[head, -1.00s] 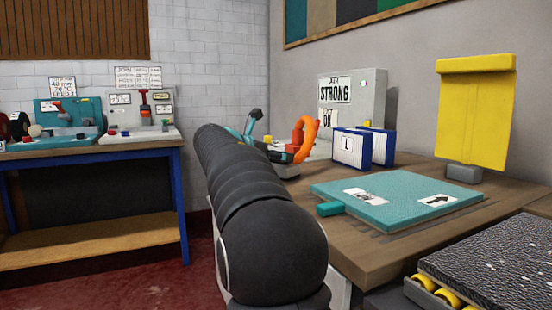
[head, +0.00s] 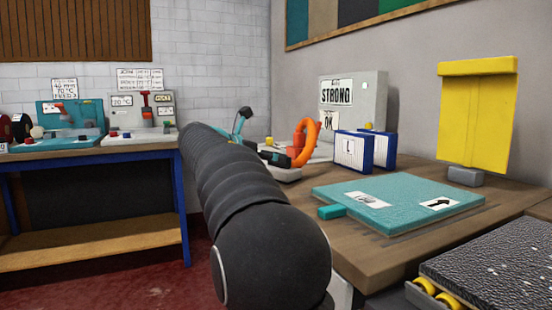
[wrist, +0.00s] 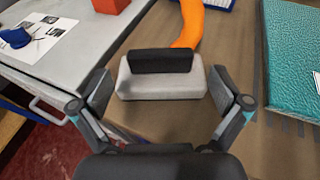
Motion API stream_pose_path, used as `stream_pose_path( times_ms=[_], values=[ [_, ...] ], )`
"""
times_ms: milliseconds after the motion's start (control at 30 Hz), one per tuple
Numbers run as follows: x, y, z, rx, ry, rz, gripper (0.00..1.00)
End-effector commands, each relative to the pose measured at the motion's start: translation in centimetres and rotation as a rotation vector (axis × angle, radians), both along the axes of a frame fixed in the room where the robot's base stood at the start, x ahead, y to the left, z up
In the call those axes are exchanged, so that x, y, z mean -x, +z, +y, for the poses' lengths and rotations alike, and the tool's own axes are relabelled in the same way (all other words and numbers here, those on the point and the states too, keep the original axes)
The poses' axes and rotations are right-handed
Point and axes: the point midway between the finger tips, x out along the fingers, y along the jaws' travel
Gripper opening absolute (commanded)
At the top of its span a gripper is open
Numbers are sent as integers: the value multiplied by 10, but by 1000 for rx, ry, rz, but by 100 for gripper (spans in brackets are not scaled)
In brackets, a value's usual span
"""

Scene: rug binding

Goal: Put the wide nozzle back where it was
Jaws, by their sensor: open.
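In the wrist view a black slab (wrist: 162,61) sits on a light grey block (wrist: 160,84) on the brown bench; it may be the wide nozzle on a stand, but I cannot tell for sure. My gripper (wrist: 162,92) is open, its two fingers apart on the left and right of the grey block, with a gap on each side. In the head view my dark arm hides most of the gripper; part of it (head: 240,128) shows above the arm. A small grey block (head: 286,174) shows just right of the arm.
An orange curved part (head: 308,140) stands just behind the block. Blue-and-white boxes (head: 352,150), a teal board (head: 400,200) and a grey STRONG cabinet (head: 350,100) are on the bench. A white sheet with a blue item (wrist: 35,38) lies at the wrist view's left.

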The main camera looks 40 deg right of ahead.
Motion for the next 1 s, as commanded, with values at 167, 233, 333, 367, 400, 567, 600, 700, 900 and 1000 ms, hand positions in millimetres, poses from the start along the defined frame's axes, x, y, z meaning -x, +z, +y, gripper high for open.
stream_pose_path(
  times_ms=[167,233,333,367,400,567,600,700,900,1000],
  values=[
    [5,12,36,0,4,1,100],
    [7,16,48,0,4,0,100],
    [9,20,60,1,3,0,100],
    [10,20,63,1,2,0,100],
    [10,21,66,1,1,0,100],
    [12,23,74,1,1,0,100],
    [12,23,74,0,0,1,100],
    [12,23,74,0,0,1,100],
    [19,18,79,-36,2,-38,100],
    [36,2,91,-133,0,-137,100]
  ],
)
